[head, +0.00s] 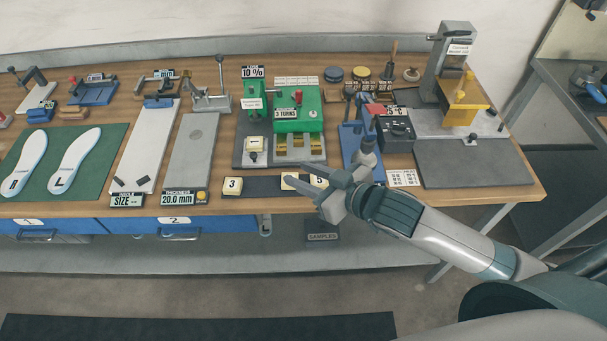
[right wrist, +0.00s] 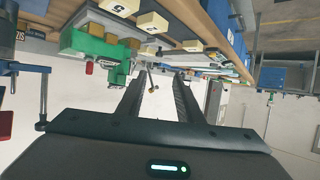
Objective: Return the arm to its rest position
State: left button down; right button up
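My right arm (head: 450,226) comes in from the lower right in the head view. Its gripper (head: 305,188) is over the front edge of the workbench, close to the numbered sample blocks. In the right wrist view the two fingers (right wrist: 158,85) stand apart with nothing held between them, so the gripper is open and empty. From the head view I cannot tell whether a fingertip touches a block. My left gripper is not in view.
The wooden bench (head: 532,190) carries a green press (head: 300,118), a blue fixture (head: 352,142) and a grey stand (head: 455,62). Block 3 (head: 233,187) lies left of the gripper. Two insoles lie on a green mat (head: 108,172). The floor before the bench is mostly clear.

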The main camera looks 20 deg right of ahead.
jog(key=shift+f, duration=0.1)
dwell(0.3)
jog(key=s+d+f+m+g+h, duration=0.2)
jog(key=s+d+f+g+h, duration=0.15)
jog(key=s+f, duration=0.75)
jog(key=s+d+f+m+g+h, duration=0.25)
jog(key=s+d+f+g, duration=0.35)
jog(key=s, duration=0.8)
notch_tip(320, 180, down, 31)
jog(key=s+a+b, duration=0.1)
jog(key=a+b, duration=0.1)
jog(key=s+d+f+n+g+b, duration=0.1)
jog(key=s+d+f, duration=0.1)
jog(key=s+f, duration=1.6)
jog(key=shift+s+d+f+b, duration=0.15)
jog(key=shift+d+f+b, duration=0.2)
jog(key=shift+d+f, duration=0.05)
